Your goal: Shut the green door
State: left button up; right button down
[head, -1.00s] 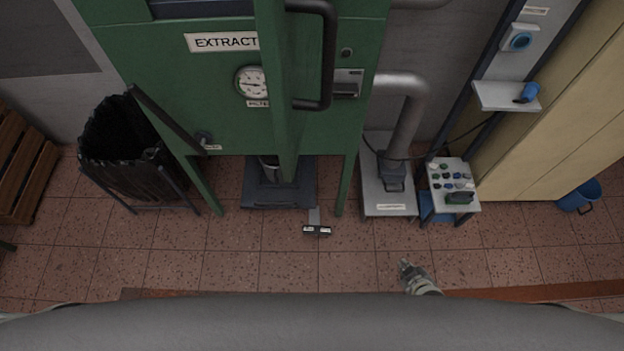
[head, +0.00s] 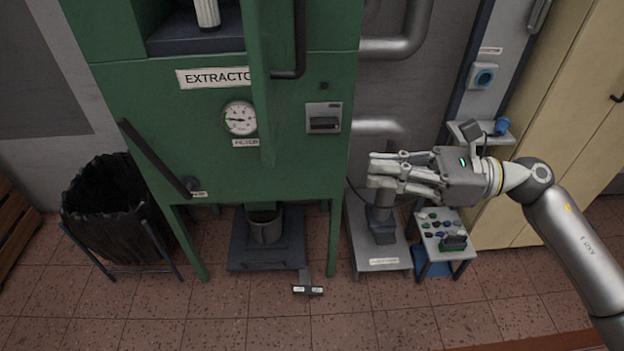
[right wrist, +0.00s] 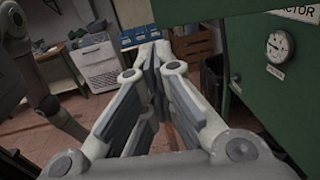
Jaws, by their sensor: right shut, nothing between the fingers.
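The green door (head: 261,110) stands open on the front of the green extractor cabinet (head: 185,110). In the head view I see it nearly edge-on, sticking out towards me, with a long black handle (head: 300,38) on its right side. Its upper part is cut off by the top of the view. The opening behind it shows a pale ribbed cylinder (head: 207,14). My right gripper (head: 375,172) is shut and empty, right of the door and apart from it. In the right wrist view the closed fingers (right wrist: 155,65) point past the green cabinet's front. My left gripper is out of view.
A black bin (head: 118,215) stands left of the cabinet. Grey pipes (head: 400,45) run at its right. A small table (head: 445,240) with coloured knobs and a cream locker (head: 555,130) are further right. The tiled floor (head: 190,310) in front is mostly clear.

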aim_at(275, 162)
jog(key=a+p, duration=0.2)
jog(key=a, duration=0.2)
jog(key=w+a+p, duration=0.1)
jog(key=a+p, duration=0.2)
jog(key=a, duration=0.1)
jog(key=w+a+p, duration=0.1)
jog(key=a+p, duration=0.1)
jog(key=a, duration=0.2)
jog(key=shift+a+r, duration=0.2)
jog(key=shift+w+a+f+p, duration=0.1)
jog(key=shift+w+a+p, duration=0.05)
jog(key=shift+a+p, duration=0.35)
jog(key=shift+a+f, duration=0.1)
jog(key=shift+a, duration=0.1)
